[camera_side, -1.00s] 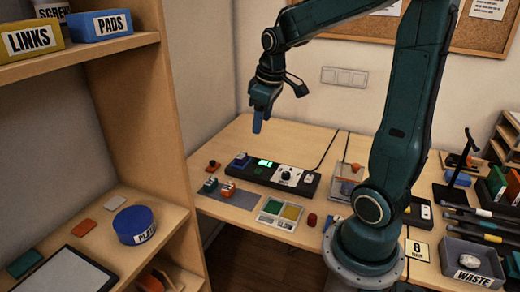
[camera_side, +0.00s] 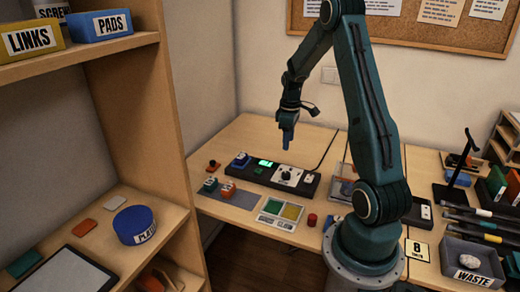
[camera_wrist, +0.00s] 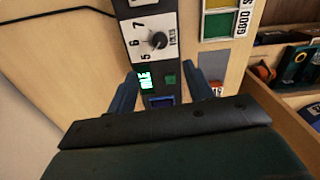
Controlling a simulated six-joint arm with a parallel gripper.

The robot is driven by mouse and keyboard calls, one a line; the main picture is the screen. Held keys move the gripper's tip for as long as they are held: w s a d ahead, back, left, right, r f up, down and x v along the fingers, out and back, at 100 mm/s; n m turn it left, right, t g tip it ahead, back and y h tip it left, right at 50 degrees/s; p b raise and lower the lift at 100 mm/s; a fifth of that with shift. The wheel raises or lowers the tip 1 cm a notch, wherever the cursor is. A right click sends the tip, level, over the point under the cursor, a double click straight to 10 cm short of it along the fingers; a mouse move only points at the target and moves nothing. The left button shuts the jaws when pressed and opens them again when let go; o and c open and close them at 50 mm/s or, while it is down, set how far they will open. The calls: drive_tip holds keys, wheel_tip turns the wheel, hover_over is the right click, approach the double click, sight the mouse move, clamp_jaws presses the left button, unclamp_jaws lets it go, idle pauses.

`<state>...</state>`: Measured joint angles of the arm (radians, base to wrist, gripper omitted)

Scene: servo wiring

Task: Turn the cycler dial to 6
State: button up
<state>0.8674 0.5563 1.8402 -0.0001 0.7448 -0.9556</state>
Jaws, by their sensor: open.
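The cycler (camera_side: 262,176) is a long black box on the table, with a lit green display (camera_side: 265,162) and a white dial plate. Its black dial knob (camera_side: 286,175) also shows in the wrist view (camera_wrist: 156,41), beside the printed 5, 6 and 7 and the word VOLTS. I cannot tell surely which number the knob points at. The display reads IDLE in the wrist view (camera_wrist: 145,81). My gripper (camera_side: 287,146) is open and empty, pointing down above the cycler. In the wrist view its blue fingers (camera_wrist: 166,78) straddle the display end, and the knob lies beyond the tips.
A blue servo-like block (camera_side: 240,160) sits at the cycler's left end. A green and yellow sorting tray (camera_side: 281,211) and a red button (camera_side: 312,219) stand nearer. A black cable runs behind.

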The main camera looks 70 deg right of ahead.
sight(286, 174)
drive_tip(key=shift+f, duration=0.15)
drive_tip(key=shift+f, duration=6.75)
drive_tip(key=shift+c, duration=0.2)
drive_tip(key=c, duration=0.9)
